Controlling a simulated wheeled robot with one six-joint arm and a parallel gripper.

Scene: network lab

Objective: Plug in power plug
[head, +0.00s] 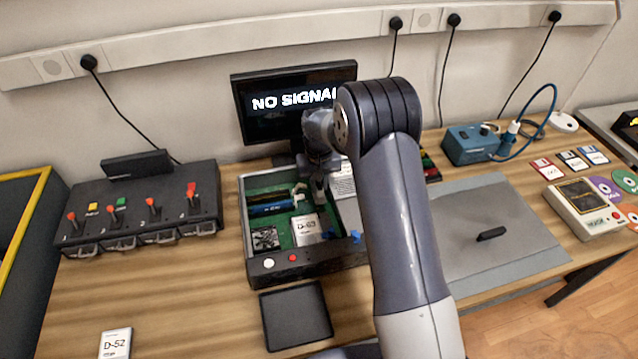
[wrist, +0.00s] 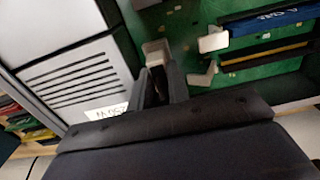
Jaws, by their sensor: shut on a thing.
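My gripper (head: 319,188) is over the open computer case, between the green board and the pale power supply box. In the wrist view my gripper (wrist: 164,84) is shut on a small beige plug (wrist: 155,52), held just above the green board (wrist: 185,25). A white connector (wrist: 213,40) and a smaller white piece (wrist: 203,76) are to the right of the plug, apart from it. The power supply box (wrist: 75,75) has dark vent slots and a label. Whether any cable trails from the plug is hidden. In the head view the plug is too small to make out.
The case (head: 310,265) has a raised front wall. Inside are a blue module (head: 270,208) and a drive marked D-63 (head: 307,229). A monitor (head: 290,100) reading "NO SIGNAL" stands behind. A black tray (head: 296,314) is in front, and a switch box (head: 145,215) is at left.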

